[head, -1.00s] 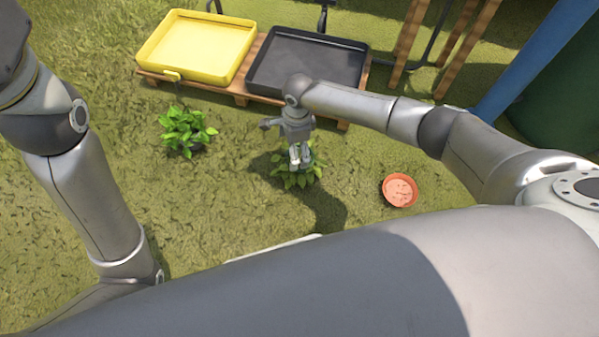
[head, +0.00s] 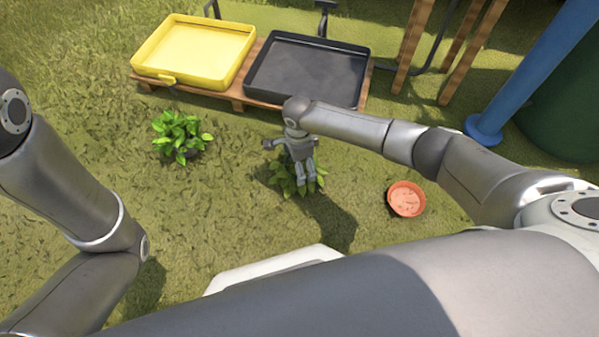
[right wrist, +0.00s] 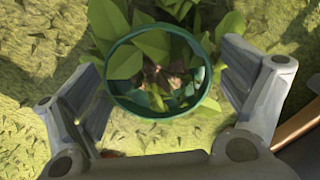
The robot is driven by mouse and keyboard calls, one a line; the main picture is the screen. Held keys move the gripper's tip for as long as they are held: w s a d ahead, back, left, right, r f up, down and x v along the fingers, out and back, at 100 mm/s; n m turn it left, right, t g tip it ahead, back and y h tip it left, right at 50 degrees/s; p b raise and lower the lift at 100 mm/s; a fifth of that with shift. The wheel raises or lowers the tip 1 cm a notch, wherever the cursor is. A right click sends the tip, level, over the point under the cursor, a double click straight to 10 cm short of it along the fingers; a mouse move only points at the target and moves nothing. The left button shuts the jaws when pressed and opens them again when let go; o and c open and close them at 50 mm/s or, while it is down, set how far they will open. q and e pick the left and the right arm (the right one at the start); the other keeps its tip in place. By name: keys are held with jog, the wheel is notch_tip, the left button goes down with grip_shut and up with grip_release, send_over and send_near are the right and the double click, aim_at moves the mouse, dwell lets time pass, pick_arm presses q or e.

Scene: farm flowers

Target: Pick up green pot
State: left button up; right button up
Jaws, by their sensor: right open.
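The green pot (right wrist: 204,98) shows in the right wrist view as a round teal rim with leaves and soil inside. My right gripper (right wrist: 165,95) is open, with one finger on each side of the pot. The left finger is close to the rim; I cannot tell whether it touches. In the head view, my right gripper (head: 303,183) is over a leafy plant (head: 281,183), and the pot under it is hidden. My left gripper is out of view; only my left arm shows.
Another leafy plant (head: 181,137) stands on the grass to the left. An orange pot (head: 406,199) is to the right. A yellow tray (head: 160,72) and a black tray (head: 262,88) lie on a wooden pallet (head: 225,97) behind. A blue post (head: 530,75) stands at the right.

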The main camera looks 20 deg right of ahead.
notch_tip(320, 180, down, 4)
jog(key=b, duration=0.2)
jog(key=shift+s+b, duration=0.1)
jog(key=shift+b, duration=0.25)
jog(key=c, duration=1.1)
jog(key=shift+c, duration=0.2)
jog(key=shift+r, duration=0.25)
